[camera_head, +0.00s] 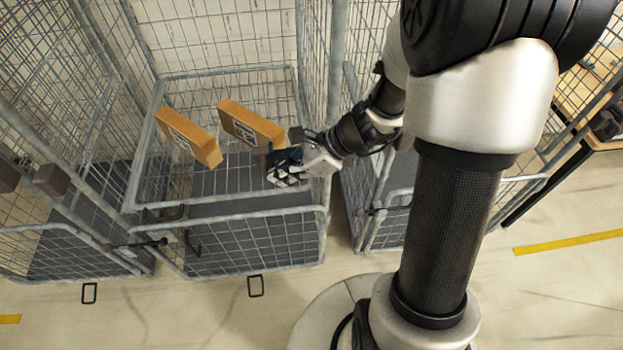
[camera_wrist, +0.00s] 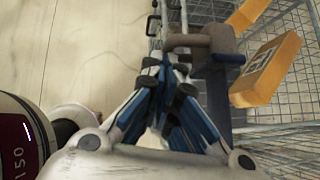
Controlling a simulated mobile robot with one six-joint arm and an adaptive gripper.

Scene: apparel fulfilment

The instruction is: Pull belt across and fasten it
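My gripper (camera_head: 290,172) is at the right front of the middle wire roll cage (camera_head: 230,213), by its upper rail. In the wrist view, my gripper (camera_wrist: 168,78) has its blue fingers angled towards each other. Their tips are close together, and I cannot tell whether anything is between them. The brown block also shows in the head view (camera_head: 295,135), with a dark blue piece (camera_head: 262,156) beside my gripper. I cannot make out a belt strap stretched across the cage.
Two orange boxes (camera_head: 188,137) (camera_head: 250,124) are in the middle cage, tilted. Another cage (camera_head: 75,225) stands on the left and one (camera_head: 385,200) on the right. The floor (camera_head: 200,325) in front looks clear.

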